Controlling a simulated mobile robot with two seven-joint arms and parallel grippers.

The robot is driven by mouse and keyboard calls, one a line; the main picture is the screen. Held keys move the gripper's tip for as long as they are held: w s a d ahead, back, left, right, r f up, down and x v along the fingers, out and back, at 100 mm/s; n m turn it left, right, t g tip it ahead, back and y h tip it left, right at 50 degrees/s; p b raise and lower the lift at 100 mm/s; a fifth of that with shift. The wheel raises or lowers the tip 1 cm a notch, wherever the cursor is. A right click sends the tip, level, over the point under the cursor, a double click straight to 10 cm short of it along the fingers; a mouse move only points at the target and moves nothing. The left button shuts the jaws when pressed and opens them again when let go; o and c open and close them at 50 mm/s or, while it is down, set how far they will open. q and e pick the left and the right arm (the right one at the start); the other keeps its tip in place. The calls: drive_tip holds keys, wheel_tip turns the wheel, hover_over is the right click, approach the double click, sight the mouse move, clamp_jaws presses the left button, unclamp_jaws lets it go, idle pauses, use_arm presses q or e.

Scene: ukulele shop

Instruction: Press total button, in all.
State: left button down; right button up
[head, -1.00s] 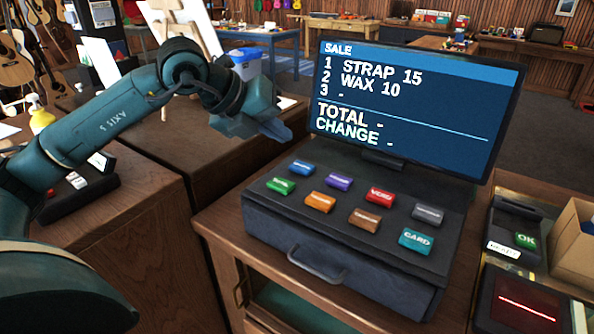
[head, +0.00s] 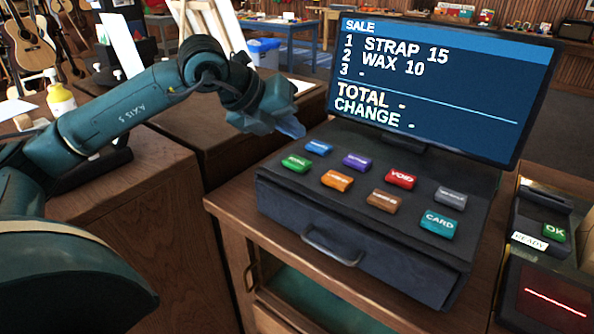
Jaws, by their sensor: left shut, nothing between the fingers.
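The cash register (head: 370,235) stands on a wooden counter, with several coloured buttons on its sloped top. The green button (head: 296,162) is at the left end; its small label looks like TOTAL but is blurred. A blue button (head: 319,147), a purple one (head: 357,161) and an orange one (head: 337,180) are near it. The register's screen (head: 440,85) shows SALE, STRAP 15, WAX 10, a dash on line 3, and dashes after TOTAL and CHANGE. My left gripper (head: 292,127) is shut and empty, above and behind the green and blue buttons, apart from them. My right gripper is out of view.
The red VOID button (head: 401,179), brown button (head: 384,201), grey button (head: 450,197) and teal CARD button (head: 440,223) fill the register's right side. A card terminal (head: 540,235) reading READY, with a green OK key, stands at the right. A yellow bottle (head: 61,101) is at left.

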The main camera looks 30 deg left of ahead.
sight(292, 163)
use_arm(q)
wheel_tip(292, 163, down, 2)
drive_tip(key=shift+f+b, duration=0.25)
drive_tip(key=shift+b, duration=0.6)
drive_tip(key=shift+f+b, duration=0.4)
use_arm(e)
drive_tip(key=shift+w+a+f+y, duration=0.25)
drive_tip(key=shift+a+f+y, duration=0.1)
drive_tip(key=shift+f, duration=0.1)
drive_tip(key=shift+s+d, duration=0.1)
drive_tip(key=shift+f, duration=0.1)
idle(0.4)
use_arm(q)
drive_tip(key=shift+f+b, duration=0.4)
drive_tip(key=shift+b, duration=0.15)
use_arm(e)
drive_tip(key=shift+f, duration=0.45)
